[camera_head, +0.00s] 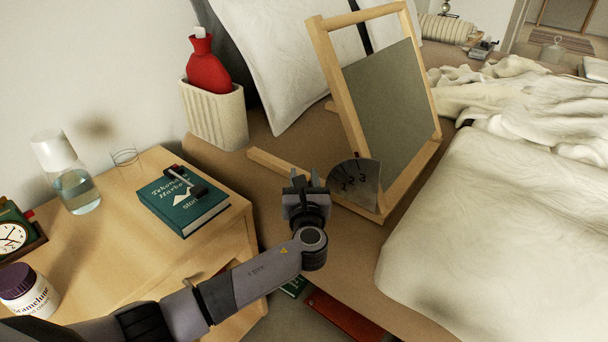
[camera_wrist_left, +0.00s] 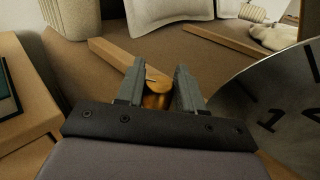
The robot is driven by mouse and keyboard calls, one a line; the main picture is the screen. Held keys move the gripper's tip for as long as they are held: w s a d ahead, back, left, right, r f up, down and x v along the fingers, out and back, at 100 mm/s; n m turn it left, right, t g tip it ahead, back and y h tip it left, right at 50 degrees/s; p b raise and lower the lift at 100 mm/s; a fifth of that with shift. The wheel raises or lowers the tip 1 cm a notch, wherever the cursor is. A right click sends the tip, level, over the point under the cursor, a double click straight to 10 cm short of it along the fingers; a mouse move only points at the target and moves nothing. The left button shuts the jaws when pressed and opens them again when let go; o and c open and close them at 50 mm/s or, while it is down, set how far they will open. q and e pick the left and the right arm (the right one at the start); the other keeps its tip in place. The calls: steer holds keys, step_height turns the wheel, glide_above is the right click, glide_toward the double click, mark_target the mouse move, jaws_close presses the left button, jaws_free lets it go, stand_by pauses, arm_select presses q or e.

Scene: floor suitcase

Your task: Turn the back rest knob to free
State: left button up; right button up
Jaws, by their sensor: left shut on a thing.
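The back rest (camera_head: 388,98) is a wooden frame with a grey panel, tilted up on the bed. A round metal dial (camera_head: 356,180) with dark numbers is at its lower left corner; it also shows large at the right in the left wrist view (camera_wrist_left: 282,108). My left gripper (camera_head: 303,180) is at the dial's left side. In the left wrist view its fingers (camera_wrist_left: 157,88) are shut on a wooden knob (camera_wrist_left: 157,85) with a dark line on top. The knob is hidden behind the gripper in the head view. My right gripper does not show.
A nightstand (camera_head: 130,262) at the left holds a teal book (camera_head: 182,205), a carafe (camera_head: 70,180), a clock (camera_head: 14,236) and a jar (camera_head: 28,288). A ribbed holder (camera_head: 216,118) with a red hot-water bottle (camera_head: 206,68) stands behind. White bedding (camera_head: 500,220) lies at the right.

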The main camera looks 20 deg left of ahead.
arm_select(q)
steer(key=shift+d+f+n+g+y, duration=0.1)
steer(key=shift+n+g+y, duration=0.4)
steer(key=shift+n+y, duration=0.5)
steer(key=shift+n+g+y+b, duration=0.5)
steer(key=shift+g+y, duration=0.1)
steer(key=shift+y, duration=0.5)
steer(key=shift+n+g+y, duration=0.4)
steer(key=shift+y, duration=0.1)
steer(key=shift+n+g+y+b, duration=0.4)
steer(key=shift+y+b, duration=0.05)
steer(key=shift+y, duration=0.05)
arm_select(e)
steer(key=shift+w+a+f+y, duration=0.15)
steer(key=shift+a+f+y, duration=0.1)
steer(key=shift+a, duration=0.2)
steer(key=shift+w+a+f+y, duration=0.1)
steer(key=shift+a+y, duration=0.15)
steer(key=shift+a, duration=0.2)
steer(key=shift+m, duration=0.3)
arm_select(q)
steer(key=o, duration=0.9)
steer(key=shift+o, duration=0.2)
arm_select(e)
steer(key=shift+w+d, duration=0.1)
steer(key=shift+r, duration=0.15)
